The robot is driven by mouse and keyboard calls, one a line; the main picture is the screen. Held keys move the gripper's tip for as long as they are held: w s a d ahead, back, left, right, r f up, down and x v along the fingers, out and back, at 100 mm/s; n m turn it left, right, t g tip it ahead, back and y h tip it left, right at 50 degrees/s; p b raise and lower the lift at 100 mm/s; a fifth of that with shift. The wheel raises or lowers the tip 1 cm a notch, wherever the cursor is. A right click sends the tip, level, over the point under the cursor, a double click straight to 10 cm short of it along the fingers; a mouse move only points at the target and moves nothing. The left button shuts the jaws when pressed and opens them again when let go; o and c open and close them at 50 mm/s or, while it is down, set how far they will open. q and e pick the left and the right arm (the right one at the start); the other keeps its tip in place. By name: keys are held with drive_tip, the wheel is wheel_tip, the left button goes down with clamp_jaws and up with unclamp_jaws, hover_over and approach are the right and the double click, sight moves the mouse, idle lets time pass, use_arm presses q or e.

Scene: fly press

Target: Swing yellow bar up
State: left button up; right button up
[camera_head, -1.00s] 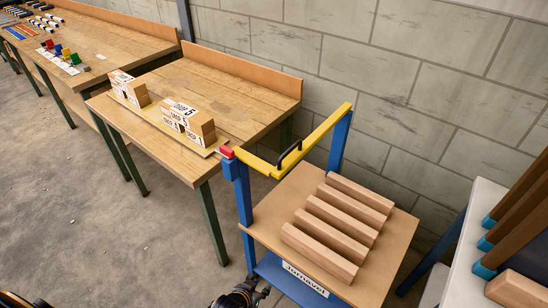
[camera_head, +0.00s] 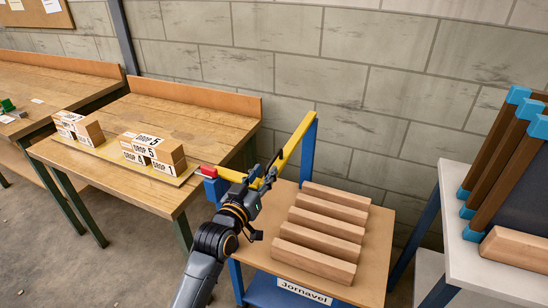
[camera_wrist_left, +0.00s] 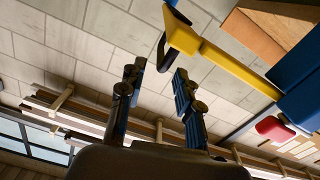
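The yellow bar (camera_head: 293,147) lies across the left side of a blue-framed cart, from a red-topped front post to a blue back post. It is down, level with the post tops. Its black handle partly shows in the wrist view (camera_wrist_left: 162,50), just beyond the fingertips of my left gripper (camera_wrist_left: 158,80). The yellow bar (camera_wrist_left: 238,70) runs to the right there. In the head view my left gripper (camera_head: 262,180) is at the middle of the bar and hides part of it. Its fingers are apart, with nothing clearly held. My right gripper is out of view.
Several wooden beams (camera_head: 327,228) lie on the cart top (camera_head: 262,230). A workbench (camera_head: 200,110) with labelled blocks (camera_head: 152,150) stands left. A white table (camera_head: 480,260) with brown, blue-capped pieces stands right. A block wall (camera_head: 380,100) is close behind.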

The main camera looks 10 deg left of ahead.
sight(280, 150)
use_arm(q)
drive_tip(key=x, duration=0.8)
drive_tip(key=shift+f, duration=0.1)
drive_tip(key=shift+s+a, duration=0.1)
clamp_jaws()
